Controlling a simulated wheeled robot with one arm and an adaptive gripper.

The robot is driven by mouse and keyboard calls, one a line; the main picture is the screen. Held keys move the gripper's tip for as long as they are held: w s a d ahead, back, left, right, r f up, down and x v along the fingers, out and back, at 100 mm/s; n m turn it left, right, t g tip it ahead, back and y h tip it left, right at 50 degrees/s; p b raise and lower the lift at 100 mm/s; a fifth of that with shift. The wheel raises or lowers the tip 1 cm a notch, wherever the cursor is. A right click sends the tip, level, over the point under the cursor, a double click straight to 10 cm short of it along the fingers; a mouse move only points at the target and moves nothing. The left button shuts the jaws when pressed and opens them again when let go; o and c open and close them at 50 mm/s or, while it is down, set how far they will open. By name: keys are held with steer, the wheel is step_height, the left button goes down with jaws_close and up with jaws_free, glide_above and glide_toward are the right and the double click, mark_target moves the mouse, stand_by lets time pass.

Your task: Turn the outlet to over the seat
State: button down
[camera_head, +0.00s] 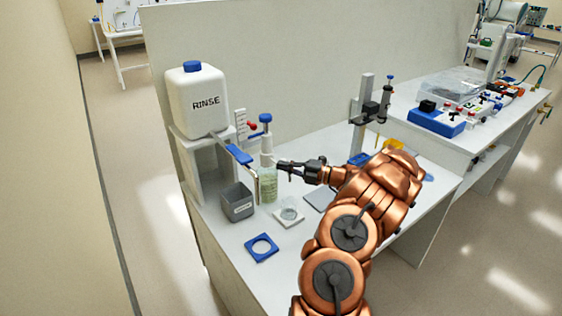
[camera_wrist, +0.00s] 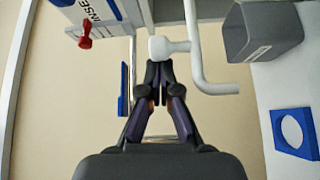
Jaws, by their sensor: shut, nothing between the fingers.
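The pale outlet tube (camera_head: 256,186) hangs bent down in front of a bottle of greenish liquid (camera_head: 269,187) with a blue-topped dispenser (camera_head: 265,119). In the wrist view a white bent tube (camera_wrist: 197,68), apparently the outlet, joins a white knob (camera_wrist: 160,47) just beyond my fingertips. My gripper (camera_head: 281,165) is shut and empty, beside the bottle's neck. It also shows in the wrist view (camera_wrist: 157,90); I cannot tell if it touches the knob. A blue square seat with a round hole (camera_head: 261,238) lies flat at the bench front. The tube's end is not above it.
A grey labelled bin (camera_head: 238,205) stands left of the bottle. A glass on a white square (camera_head: 289,214) stands to its right. A white RINSE container (camera_head: 198,103) with a blue-handled tap (camera_head: 239,154) stands on a shelf at left. A stand (camera_head: 361,120) rises at right.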

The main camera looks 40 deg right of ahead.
steer(key=shift+s+d+r+p, duration=0.15)
steer(key=shift+d+r+p, duration=0.05)
steer(key=shift+d+p, duration=0.65)
steer(key=shift+s+d, duration=0.15)
steer(key=shift+d, duration=0.15)
steer(key=shift+s+a, duration=0.1)
steer(key=s+a+p, duration=0.2)
steer(key=a, duration=0.2)
steer(key=s+d+b, duration=0.3)
steer(key=s+d, duration=0.2)
steer(key=d, duration=0.3)
steer(key=shift+f, duration=0.15)
stand_by(0.3)
steer(key=shift+s+d, duration=0.1)
steer(key=shift+s, duration=0.05)
